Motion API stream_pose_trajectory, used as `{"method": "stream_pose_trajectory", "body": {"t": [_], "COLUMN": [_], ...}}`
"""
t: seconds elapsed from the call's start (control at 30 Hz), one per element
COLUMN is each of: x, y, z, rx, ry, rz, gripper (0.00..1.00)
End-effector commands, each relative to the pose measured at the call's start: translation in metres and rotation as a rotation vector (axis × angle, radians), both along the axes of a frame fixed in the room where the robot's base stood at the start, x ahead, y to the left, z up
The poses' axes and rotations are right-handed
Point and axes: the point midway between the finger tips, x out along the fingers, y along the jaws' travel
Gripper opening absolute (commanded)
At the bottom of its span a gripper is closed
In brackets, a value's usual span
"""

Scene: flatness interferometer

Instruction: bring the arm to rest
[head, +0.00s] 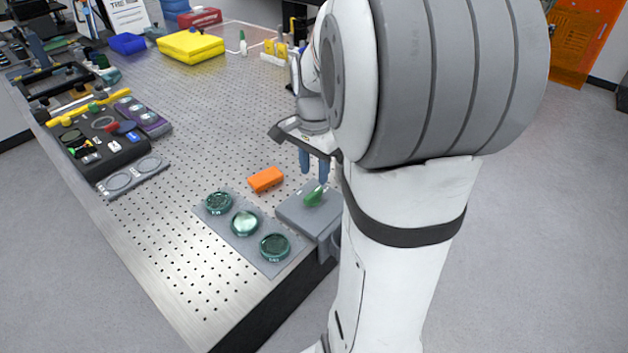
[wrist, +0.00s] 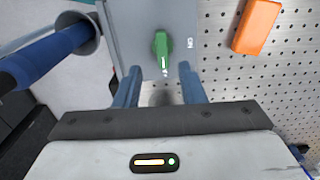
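My gripper (head: 314,165) hangs above the front right corner of the perforated table, fingers pointing down. Past the fingertips is a grey box (head: 292,209) with a green knob (head: 315,196). The knob also shows in the wrist view (wrist: 162,50), upright in the picture and beside a small printed mark. The fingers appear apart from the knob. My white and grey arm hides much of the right side of the head view.
An orange block (head: 266,179) lies beside the grey box. A grey plate (head: 217,231) holds three green glass discs. A dark tray (head: 100,160) of small parts and a yellow case (head: 190,46) stand farther off. The middle of the table (head: 200,110) is clear.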

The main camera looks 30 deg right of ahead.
Motion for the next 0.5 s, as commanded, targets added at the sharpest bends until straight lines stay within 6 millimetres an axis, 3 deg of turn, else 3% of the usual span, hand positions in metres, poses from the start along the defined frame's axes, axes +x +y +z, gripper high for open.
{"method": "stream_pose_trajectory", "body": {"t": [0.13, 0.5], "x": [-0.0003, -0.0004], "y": [-0.0001, 0.0005], "z": [0.0105, 0.0112], "rx": [-0.001, 0.000], "ry": [-0.001, 0.001], "rz": [0.000, 0.001], "gripper": [0.36, 0.36]}}
